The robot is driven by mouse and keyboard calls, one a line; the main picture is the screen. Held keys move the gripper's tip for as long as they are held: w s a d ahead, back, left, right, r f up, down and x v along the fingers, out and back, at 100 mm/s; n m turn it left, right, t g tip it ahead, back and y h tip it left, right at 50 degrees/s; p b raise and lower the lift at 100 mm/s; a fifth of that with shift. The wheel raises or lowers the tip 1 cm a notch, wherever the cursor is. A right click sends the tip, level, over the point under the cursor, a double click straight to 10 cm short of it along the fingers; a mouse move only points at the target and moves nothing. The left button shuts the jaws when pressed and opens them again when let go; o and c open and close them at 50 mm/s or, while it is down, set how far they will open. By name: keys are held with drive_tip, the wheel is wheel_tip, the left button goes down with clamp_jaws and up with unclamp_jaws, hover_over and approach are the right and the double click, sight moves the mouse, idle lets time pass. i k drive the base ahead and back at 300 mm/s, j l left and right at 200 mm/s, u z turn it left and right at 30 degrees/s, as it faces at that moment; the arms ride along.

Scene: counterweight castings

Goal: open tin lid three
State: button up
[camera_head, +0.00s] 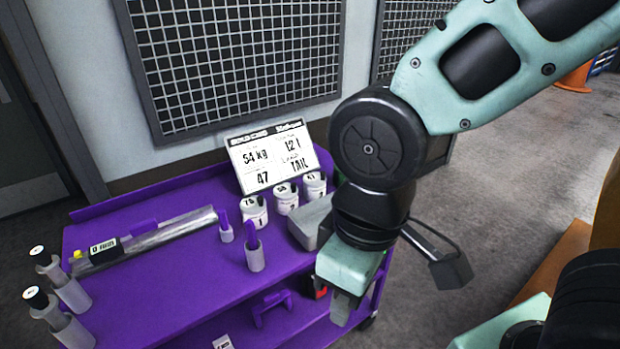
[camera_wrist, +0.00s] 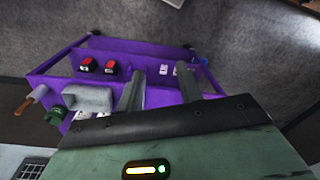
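Three white tins with numbered fronts stand in a row on the purple cart (camera_head: 180,285), below the sign. Tin one (camera_head: 254,212) is at the left and tin two (camera_head: 286,198) is in the middle. Tin three (camera_head: 315,186) is at the right, just left of my arm, and its lid appears to be on. My gripper (camera_head: 342,312) points down near the cart's right front edge, nearer the camera than the tins and apart from them. In the wrist view my gripper (camera_wrist: 160,82) shows two separated fingers with nothing visible between them.
A sign (camera_head: 274,157) stands behind the tins. Purple-handled tools in holders (camera_head: 255,255) stand left of the block.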

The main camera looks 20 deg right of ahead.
sight(311, 178)
drive_tip(key=i+l+u, duration=0.45)
drive_tip(key=i+l, duration=0.35)
drive_tip(key=i, duration=0.05)
